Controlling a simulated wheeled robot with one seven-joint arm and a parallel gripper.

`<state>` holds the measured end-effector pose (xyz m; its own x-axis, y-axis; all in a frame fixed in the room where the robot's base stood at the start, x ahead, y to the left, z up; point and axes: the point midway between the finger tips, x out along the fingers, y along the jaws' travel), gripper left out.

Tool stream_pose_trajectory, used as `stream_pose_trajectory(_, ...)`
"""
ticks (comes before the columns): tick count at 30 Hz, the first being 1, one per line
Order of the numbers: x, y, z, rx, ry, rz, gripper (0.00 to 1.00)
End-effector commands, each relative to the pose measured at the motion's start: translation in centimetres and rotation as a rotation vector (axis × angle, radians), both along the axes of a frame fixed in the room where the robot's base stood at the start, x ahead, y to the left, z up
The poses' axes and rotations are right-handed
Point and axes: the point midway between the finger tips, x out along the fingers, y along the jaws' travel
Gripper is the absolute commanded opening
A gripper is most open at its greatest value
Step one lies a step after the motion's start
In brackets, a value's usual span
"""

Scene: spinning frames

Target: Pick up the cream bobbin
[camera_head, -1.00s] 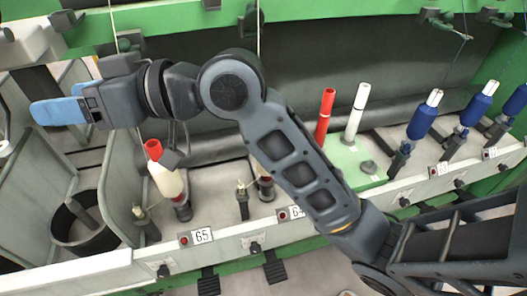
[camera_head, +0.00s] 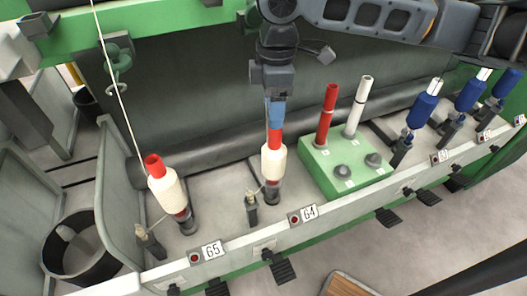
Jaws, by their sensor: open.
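A cream bobbin (camera_head: 273,162) with a red tube top stands upright on the spindle above label 64. A second cream bobbin (camera_head: 166,192) with a red top stands slightly tilted on the spindle above label 65. My gripper (camera_head: 276,122) points down with its blue fingers right at the red tube top of the bobbin at 64. It is open. I cannot tell whether the fingers are around the tube or just above it.
A green block (camera_head: 345,165) holds a red tube (camera_head: 327,115) and a white tube (camera_head: 359,107) to the right. Blue bobbins (camera_head: 423,109) stand farther right. A dark round can (camera_head: 72,248) is at the lower left. A thread runs down to the bobbin at 65.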

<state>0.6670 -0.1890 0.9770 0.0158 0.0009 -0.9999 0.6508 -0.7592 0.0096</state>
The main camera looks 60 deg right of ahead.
Motion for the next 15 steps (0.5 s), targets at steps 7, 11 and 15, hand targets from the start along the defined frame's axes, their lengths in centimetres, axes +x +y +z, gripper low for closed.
stream_pose_trajectory(7, -0.5, -0.4, -2.2, -0.009, 0.015, -0.004, 0.63)
stream_pose_trajectory(11, -0.6, -0.3, -3.4, -0.009, 0.013, -0.004, 0.63)
stream_pose_trajectory(15, -1.1, 0.1, -5.4, -0.007, 0.015, -0.003, 0.63)
